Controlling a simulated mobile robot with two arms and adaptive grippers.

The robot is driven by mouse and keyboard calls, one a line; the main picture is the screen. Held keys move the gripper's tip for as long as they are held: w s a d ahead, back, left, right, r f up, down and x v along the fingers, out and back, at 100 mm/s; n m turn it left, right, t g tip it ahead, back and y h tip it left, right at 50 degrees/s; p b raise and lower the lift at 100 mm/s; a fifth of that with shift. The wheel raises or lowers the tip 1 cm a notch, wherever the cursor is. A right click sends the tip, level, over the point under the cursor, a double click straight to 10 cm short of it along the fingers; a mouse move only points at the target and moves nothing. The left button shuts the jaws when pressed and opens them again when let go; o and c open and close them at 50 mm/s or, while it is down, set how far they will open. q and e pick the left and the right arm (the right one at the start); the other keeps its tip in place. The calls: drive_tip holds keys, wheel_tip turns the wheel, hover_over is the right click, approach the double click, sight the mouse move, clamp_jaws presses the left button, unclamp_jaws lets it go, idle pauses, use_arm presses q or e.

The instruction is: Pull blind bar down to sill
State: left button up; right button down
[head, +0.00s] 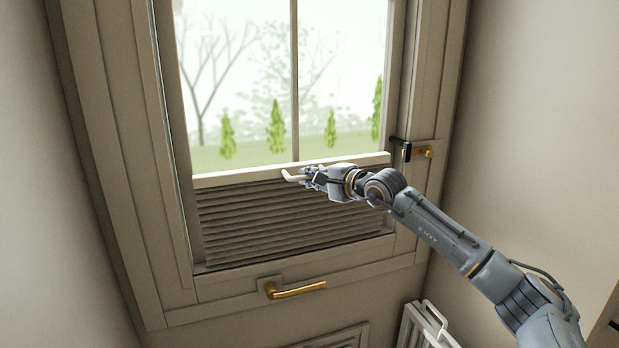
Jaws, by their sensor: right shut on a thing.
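The blind bar (235,179) is a cream rail across the window, level with the lower part of the glass. Grey pleated blind (285,220) fills the space below the bar, down to the sill (225,269); the glass above the bar is clear. A small pale handle (289,178) sticks out from the bar near its middle. My right gripper (306,176) is shut on this handle, reaching in from the right. The gripper hides part of the handle and bar. My left gripper is not in view.
A brass lever handle (298,290) sits on the frame below the sill. Another brass handle with a black part (402,146) is on the right frame. A white rack-like object (428,325) stands at the lower right. Walls close in on both sides.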

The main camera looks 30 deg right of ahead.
drive_tip(key=shift+f, duration=0.1)
wheel_tip(320, 180, down, 19)
drive_tip(key=b, duration=1.8)
drive_tip(key=shift+f, duration=0.15)
drive_tip(key=c, duration=1.4)
unclamp_jaws()
drive_tip(key=shift+o, duration=0.2)
drive_tip(key=v, duration=1.2)
